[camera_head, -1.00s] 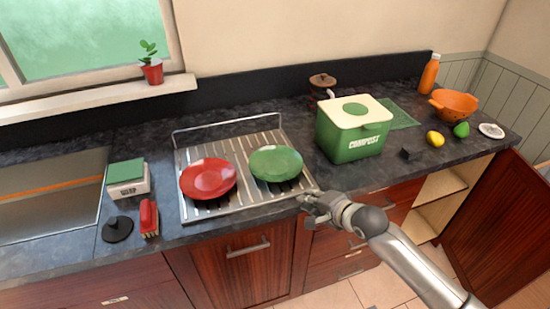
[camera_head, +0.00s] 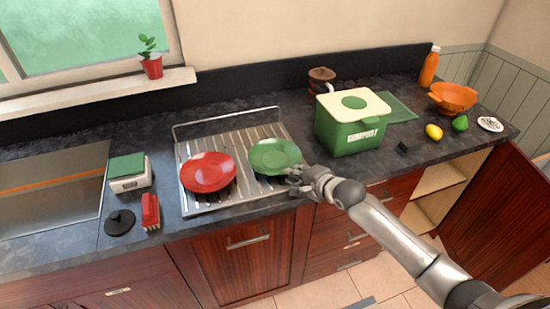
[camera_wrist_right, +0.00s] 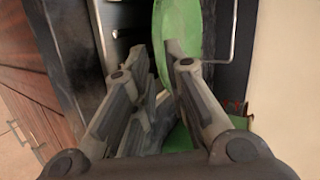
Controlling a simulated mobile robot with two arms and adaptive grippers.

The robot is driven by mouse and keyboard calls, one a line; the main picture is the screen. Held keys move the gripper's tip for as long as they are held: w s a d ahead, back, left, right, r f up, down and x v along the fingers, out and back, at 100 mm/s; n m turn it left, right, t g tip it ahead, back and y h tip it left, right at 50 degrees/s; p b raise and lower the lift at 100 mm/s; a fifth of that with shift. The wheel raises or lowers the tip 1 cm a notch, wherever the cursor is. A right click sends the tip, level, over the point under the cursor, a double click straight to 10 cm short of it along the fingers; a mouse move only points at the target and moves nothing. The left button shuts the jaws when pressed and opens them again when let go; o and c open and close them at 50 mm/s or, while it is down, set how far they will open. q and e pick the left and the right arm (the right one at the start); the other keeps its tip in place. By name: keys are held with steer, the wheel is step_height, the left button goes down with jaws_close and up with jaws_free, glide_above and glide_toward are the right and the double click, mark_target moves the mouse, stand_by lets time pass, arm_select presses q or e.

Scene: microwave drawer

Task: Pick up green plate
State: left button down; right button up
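The green plate (camera_head: 273,155) leans in the right part of the metal drying rack (camera_head: 232,192), right of the red plate (camera_head: 207,172). My right gripper (camera_head: 294,178) is at the lower right rim of the green plate. In the right wrist view the green plate (camera_wrist_right: 184,28) stands edge-on in front of the fingers. My right gripper (camera_wrist_right: 156,52) looks open there, a narrow gap between its fingertips at the plate's near rim. One finger covers part of the plate, and I cannot tell whether it touches. My left gripper is not in view.
A green compost bin (camera_head: 351,136) stands right of the rack. An orange colander (camera_head: 453,99), lemon (camera_head: 433,132) and lime (camera_head: 460,123) are farther right. A red brush (camera_head: 150,212) lies left of the rack. An open cabinet door (camera_head: 497,220) is at the right.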

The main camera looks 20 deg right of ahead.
mark_target(280, 167)
steer(key=shift+p+x, duration=0.45)
steer(key=shift+x, duration=1.65)
steer(key=shift+c, duration=0.5)
jaws_close()
steer(key=shift+w+r, duration=0.1)
steer(key=shift+r, duration=0.1)
